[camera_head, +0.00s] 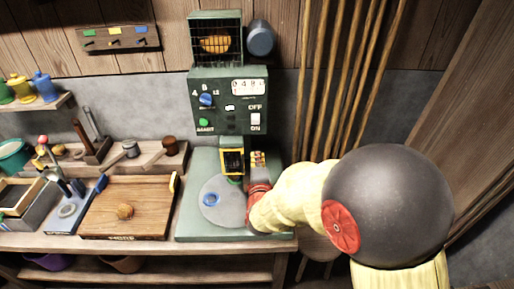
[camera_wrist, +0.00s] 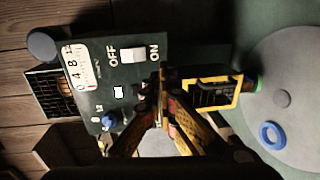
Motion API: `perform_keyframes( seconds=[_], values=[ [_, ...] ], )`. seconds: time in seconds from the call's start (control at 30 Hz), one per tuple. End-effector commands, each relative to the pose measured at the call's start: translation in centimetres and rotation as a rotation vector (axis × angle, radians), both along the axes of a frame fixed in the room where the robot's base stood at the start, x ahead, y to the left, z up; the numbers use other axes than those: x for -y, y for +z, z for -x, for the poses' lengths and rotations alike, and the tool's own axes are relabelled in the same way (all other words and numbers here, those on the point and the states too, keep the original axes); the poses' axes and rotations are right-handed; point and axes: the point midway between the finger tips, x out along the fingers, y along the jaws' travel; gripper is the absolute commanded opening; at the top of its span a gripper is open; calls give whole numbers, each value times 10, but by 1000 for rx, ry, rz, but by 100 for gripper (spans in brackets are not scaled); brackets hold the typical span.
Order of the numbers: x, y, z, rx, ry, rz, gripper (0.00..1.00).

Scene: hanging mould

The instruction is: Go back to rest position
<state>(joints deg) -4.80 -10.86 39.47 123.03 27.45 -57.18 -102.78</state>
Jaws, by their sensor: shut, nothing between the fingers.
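My gripper (camera_head: 258,164) is at the right of the green machine (camera_head: 229,82), low in front of its column; my arm reaches in from the right. In the wrist view the fingers of my gripper (camera_wrist: 166,96) are together with nothing between them. A yellow-framed black block (camera_head: 233,161) is on the machine just left of the fingers; in the wrist view this block (camera_wrist: 214,93) is close beside the fingertips, and I cannot tell whether they touch. The ON/OFF switch (camera_head: 255,122) is on the panel above. A blue ring (camera_head: 211,200) lies on the round grey plate (camera_head: 226,211).
A blue-based press (camera_head: 68,208) and an open box (camera_head: 22,207) are farther left. Tall wooden poles (camera_head: 340,80) stand behind my arm at the right.

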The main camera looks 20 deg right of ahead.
Motion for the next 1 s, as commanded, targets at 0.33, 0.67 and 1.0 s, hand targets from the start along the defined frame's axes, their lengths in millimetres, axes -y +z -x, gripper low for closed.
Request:
perform_keyframes(
  seconds=[0.33,0.67,1.0],
  values=[
    [-1,-1,3,1,0,0,0],
    [-2,-4,3,8,-6,-67,0],
    [-56,-113,48,-328,-65,-726,0]
  ],
)
